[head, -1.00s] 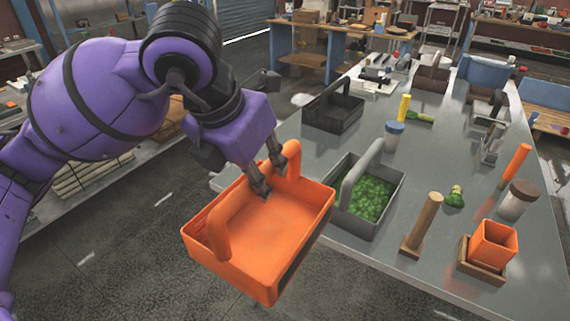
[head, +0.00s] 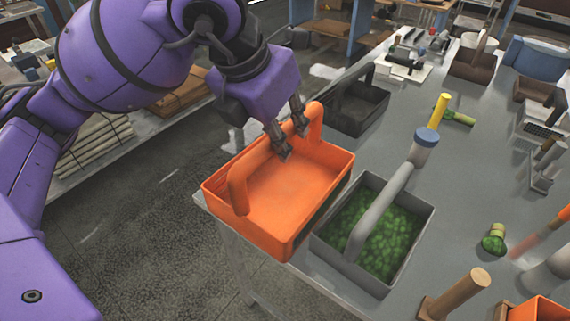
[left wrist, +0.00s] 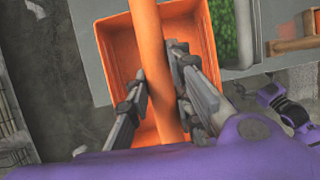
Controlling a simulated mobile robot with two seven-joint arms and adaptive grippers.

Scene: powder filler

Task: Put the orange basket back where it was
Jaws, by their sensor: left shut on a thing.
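The orange basket (head: 275,225) is an open, empty tray with an arched handle. It is over the left edge of the grey table (head: 452,195), close beside the grey basket of green pieces (head: 328,243). I cannot tell whether its base touches the table. My left gripper (head: 293,142) is shut on the handle from above. In the left wrist view the handle (left wrist: 146,25) runs between the fingers (left wrist: 158,92), with the basket's floor (left wrist: 185,50) below. A purple and dark part, likely of my right arm, shows at the right there; its fingers cannot be made out.
A black basket (head: 345,106) stands behind the orange one. A blue-lidded jar (head: 424,146), a yellow-handled tool (head: 441,108) and a wooden post (head: 458,293) stand to the right. Floor lies left of the table edge.

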